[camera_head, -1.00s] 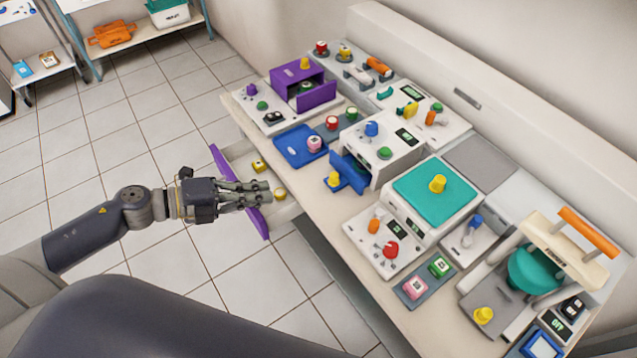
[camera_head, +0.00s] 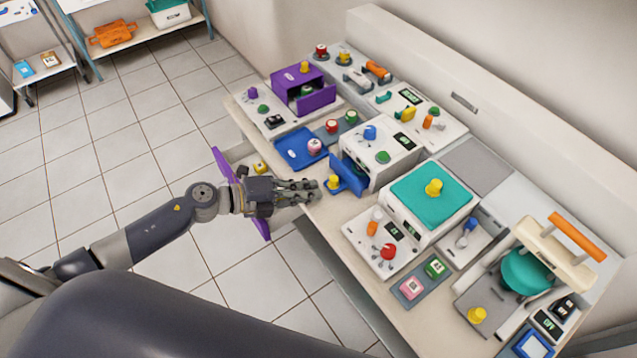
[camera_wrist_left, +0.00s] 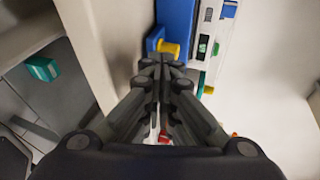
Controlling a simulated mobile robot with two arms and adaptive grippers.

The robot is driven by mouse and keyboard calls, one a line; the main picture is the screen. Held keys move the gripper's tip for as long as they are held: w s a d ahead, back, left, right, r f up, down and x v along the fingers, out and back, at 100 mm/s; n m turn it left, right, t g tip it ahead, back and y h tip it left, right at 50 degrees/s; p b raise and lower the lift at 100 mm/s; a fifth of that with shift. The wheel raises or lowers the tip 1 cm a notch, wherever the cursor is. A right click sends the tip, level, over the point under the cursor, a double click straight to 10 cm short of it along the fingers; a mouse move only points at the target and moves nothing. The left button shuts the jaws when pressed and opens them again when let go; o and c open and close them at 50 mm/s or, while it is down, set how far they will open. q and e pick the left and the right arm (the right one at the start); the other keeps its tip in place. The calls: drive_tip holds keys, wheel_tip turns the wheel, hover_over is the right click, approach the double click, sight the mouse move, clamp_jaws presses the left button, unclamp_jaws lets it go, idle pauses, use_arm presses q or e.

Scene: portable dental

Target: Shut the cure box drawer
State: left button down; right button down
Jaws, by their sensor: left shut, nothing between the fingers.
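A white box (camera_head: 383,143) with a blue knob and a green knob on top stands on the bench. Its blue front (camera_head: 349,176), with a yellow knob (camera_head: 333,182), stands out from the box. I cannot read a label that names the cure box. My left gripper (camera_head: 318,190) is shut and empty, just to the left of the yellow knob. In the left wrist view, the fingertips (camera_wrist_left: 165,66) are close to the yellow knob (camera_wrist_left: 169,47) and the blue front (camera_wrist_left: 178,22). Whether they touch is unclear. My right gripper is out of view.
A purple-fronted bench drawer (camera_head: 228,170) is pulled out under my left forearm. A purple box (camera_head: 298,80) with its purple front out stands behind. A blue tray (camera_head: 299,150) and a teal-topped box (camera_head: 432,187) flank the white box.

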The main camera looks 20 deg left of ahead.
sight(331, 182)
use_arm(q)
drive_tip(key=shift+w+d, duration=0.75)
drive_tip(key=shift+d, duration=0.3)
drive_tip(key=shift+w+p, duration=0.1)
drive_tip(key=shift+p, duration=0.2)
drive_tip(key=shift+w+d+r+p, duration=0.15)
drive_tip(key=shift+w+d+p, duration=0.15)
drive_tip(key=shift+w+d, duration=0.6)
drive_tip(key=shift+w, duration=0.2)
drive_tip(key=shift+s, duration=0.1)
drive_tip(key=shift+a, duration=0.1)
